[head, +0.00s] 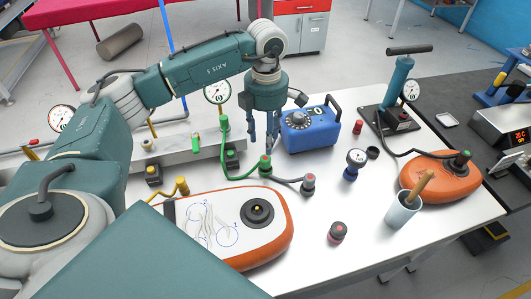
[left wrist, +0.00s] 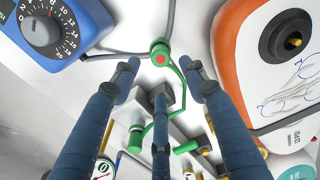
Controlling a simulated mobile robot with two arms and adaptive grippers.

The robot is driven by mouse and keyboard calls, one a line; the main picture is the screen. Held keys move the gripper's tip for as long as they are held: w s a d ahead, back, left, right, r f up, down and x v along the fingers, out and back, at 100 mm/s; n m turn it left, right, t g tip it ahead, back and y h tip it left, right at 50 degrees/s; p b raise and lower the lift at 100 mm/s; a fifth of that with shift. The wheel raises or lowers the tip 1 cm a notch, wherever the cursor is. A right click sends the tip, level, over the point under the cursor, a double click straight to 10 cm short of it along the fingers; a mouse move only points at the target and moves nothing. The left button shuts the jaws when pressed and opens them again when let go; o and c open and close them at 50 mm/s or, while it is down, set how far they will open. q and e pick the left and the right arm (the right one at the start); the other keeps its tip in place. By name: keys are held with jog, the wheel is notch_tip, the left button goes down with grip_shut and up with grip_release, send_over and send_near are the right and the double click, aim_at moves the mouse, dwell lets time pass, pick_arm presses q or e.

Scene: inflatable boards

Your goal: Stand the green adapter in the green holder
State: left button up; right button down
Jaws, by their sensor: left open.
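A green fitting (head: 265,166) with a red centre stands on the white table, joined to a green hose and a grey hose; it also shows in the left wrist view (left wrist: 160,53). I take it for the green adapter. A small dark block with a green mark (head: 232,158), apparently the green holder, is left of it. Another green fitting (head: 224,123) is at the hose's far end. My left gripper (head: 262,143) points down, open and empty, just above and behind the adapter. In the left wrist view the fingers (left wrist: 162,78) partly hide the blocks. My right gripper is not in view.
A blue box with a dial (head: 311,130) stands close right of my gripper. An orange-edged board (head: 283,236) lies in front. A small green part (head: 195,142) is near the grey rail.

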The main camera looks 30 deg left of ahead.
pick_arm(q)
notch_tip(320, 180, up, 3)
jog(key=shift+r, duration=0.15)
dwell(0.6)
